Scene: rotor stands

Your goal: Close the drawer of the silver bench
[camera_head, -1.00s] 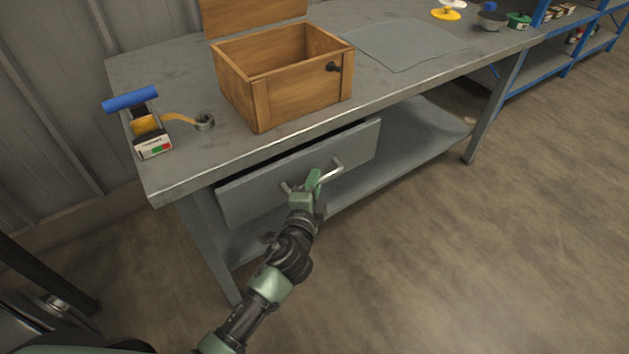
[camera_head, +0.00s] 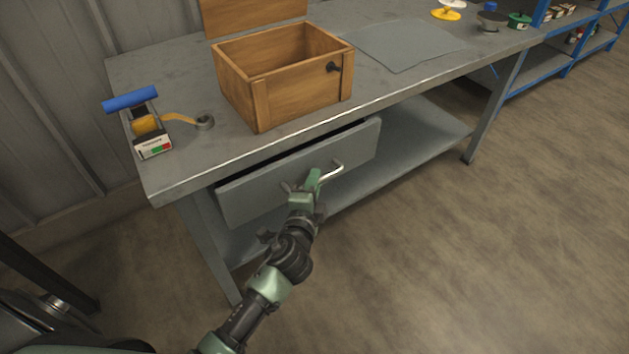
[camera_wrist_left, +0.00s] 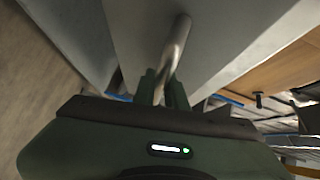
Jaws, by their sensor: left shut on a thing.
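The silver bench (camera_head: 270,135) is a grey metal bench with a drawer (camera_head: 262,188) under its top. The drawer is partly open, with a dark gap above its front panel. Its bar handle (camera_head: 333,172) runs across the front. My left gripper (camera_head: 312,182) is at the handle and hides its middle. In the left wrist view the two fingers (camera_wrist_left: 164,88) are shut around the handle bar (camera_wrist_left: 176,50), close to the drawer front. My right gripper is in neither view.
An open wooden box (camera_head: 300,95) with a dark knob stands on the bench top. A tape dispenser (camera_head: 150,130) is at the left, and a grey mat (camera_head: 400,45) lies to the right. Blue shelves (camera_head: 560,55) stand at the far right. The floor in front is clear.

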